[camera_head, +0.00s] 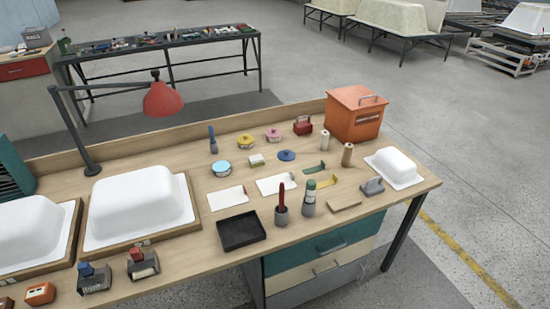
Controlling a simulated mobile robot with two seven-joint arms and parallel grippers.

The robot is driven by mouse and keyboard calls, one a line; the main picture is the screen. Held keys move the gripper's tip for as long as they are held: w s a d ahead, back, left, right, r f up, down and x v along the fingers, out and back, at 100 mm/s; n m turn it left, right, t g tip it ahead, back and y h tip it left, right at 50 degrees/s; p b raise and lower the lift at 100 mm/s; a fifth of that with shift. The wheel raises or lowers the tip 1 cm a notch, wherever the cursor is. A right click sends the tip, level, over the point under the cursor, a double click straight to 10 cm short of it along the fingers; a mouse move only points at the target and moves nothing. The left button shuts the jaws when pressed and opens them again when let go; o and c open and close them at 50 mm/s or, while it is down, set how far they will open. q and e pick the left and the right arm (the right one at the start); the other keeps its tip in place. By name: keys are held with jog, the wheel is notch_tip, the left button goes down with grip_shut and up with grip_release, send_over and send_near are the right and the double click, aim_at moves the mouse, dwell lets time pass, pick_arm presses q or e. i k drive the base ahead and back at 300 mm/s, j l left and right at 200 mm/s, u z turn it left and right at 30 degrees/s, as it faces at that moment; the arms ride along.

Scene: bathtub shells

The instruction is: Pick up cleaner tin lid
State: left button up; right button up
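Several small round tins stand on the wooden workbench (300,215). A light-blue tin (221,169) is at the left of the group, a yellow-topped tin (245,142) behind it, and a pink-topped tin (273,136) to the right of that. A flat dark-blue round piece with a knob (286,155) lies in front of the pink tin and looks like a loose lid. I cannot tell from any label which one is the cleaner tin lid. Neither of my grippers is in view.
White tub shells (138,205) fill the bench's left side. A red lamp (163,99) overhangs the back. An orange box (355,113) stands back right.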

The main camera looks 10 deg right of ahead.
aim_at(286, 156)
jog(key=i+l, duration=0.15)
jog(key=l, duration=0.15)
jog(key=i+l, duration=0.15)
jog(key=l, duration=0.15)
jog(key=i+l+u, duration=0.2)
jog(key=l+u, duration=0.2)
jog(key=l, duration=0.15)
jog(key=i+l+u, duration=0.25)
jog(key=k+l, duration=0.05)
jog(key=k, duration=0.05)
